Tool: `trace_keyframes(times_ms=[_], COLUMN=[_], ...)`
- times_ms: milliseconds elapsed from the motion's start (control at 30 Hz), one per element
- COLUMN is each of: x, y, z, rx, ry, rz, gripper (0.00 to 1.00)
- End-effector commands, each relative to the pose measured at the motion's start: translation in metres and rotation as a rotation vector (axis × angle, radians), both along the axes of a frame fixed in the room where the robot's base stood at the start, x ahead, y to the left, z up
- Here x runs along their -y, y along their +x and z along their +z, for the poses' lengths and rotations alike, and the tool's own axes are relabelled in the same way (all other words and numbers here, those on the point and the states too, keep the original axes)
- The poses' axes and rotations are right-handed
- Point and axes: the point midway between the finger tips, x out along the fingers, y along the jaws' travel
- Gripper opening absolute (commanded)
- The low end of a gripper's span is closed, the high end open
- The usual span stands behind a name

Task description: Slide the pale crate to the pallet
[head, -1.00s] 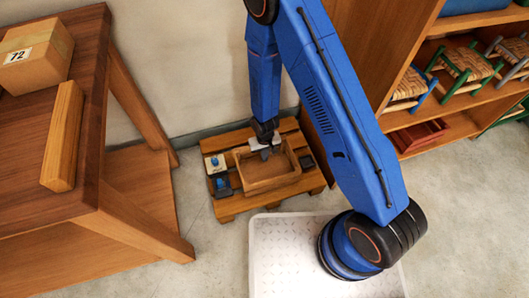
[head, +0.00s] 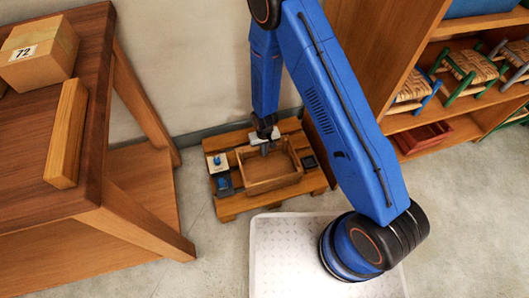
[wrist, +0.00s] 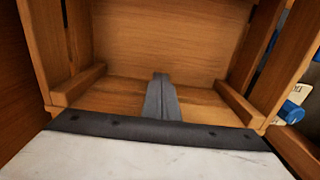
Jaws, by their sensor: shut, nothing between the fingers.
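The pale crate (head: 272,184) is an open, empty-looking wooden box. It sits on the slatted wooden pallet (head: 228,208) on the floor by the wall, in the head view. My gripper (head: 264,150) points down at the crate's far wall, its tips overlapping the crate's opening. In the wrist view, the grey fingers (wrist: 160,82) are together with nothing between them. The crate's wooden interior (wrist: 165,40) fills much of that view. I cannot tell whether the fingers touch the crate.
Small items with blue parts (head: 220,163) lie left of the crate, and a dark square piece (head: 309,162) lies right. A wooden workbench (head: 120,215) stands left, a shelf with woven stools (head: 468,65) right. A white textured platform (head: 280,255) is in front.

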Motion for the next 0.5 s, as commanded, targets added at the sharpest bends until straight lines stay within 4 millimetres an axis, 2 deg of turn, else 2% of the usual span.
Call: trace_keyframes(times_ms=[167,500], x=[-0.010,-0.035], y=[0.033,0.122], z=[0.000,0.000], rx=[0.004,0.004], ry=[0.002,0.002], rz=[-0.001,-0.001], gripper=[0.00,0.00])
